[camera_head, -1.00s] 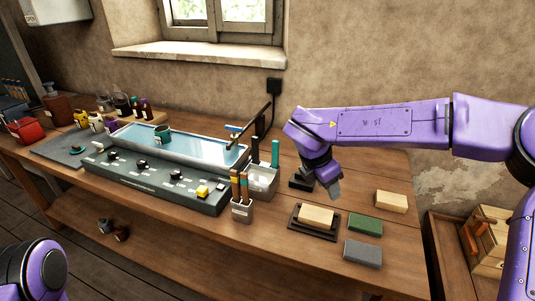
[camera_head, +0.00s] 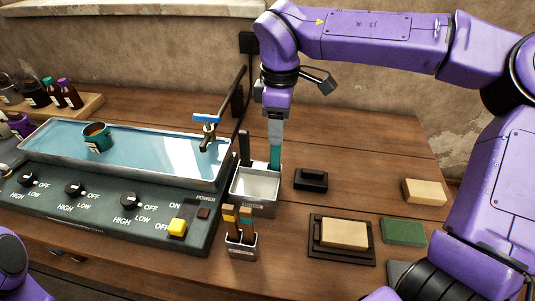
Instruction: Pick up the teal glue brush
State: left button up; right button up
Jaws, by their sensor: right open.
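The teal glue brush (camera_head: 275,158) stands upright at the back right of a grey-white square container (camera_head: 255,208). Only part of its teal handle shows; its lower end is hidden in or behind the container. My right gripper (camera_head: 276,138) points down directly over the handle, and its fingers overlap the handle's upper part in the picture. It is open; I cannot tell whether the handle is between the fingers. My left gripper is out of view.
A black upright piece (camera_head: 244,148) stands beside the brush. A small cup (camera_head: 241,248) of banded sticks is in front. A black block (camera_head: 311,180) and wooden block (camera_head: 344,233) lie right.

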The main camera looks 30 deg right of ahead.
aim_at(276, 148)
jog(key=f, duration=0.2)
jog(key=f+p, duration=0.1)
jog(key=f, duration=0.4)
jog(key=shift+w+a+p, duration=0.2)
jog(key=shift+w+p, duration=0.1)
jog(key=shift+p, duration=0.1)
jog(key=shift+s+r, duration=0.35)
jog(key=shift+s, duration=0.3)
jog(key=c, duration=0.6)
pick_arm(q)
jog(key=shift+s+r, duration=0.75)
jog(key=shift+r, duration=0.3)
pick_arm(e)
jog(key=shift+w+f, duration=0.1)
jog(key=shift+w, duration=0.1)
grip_shut()
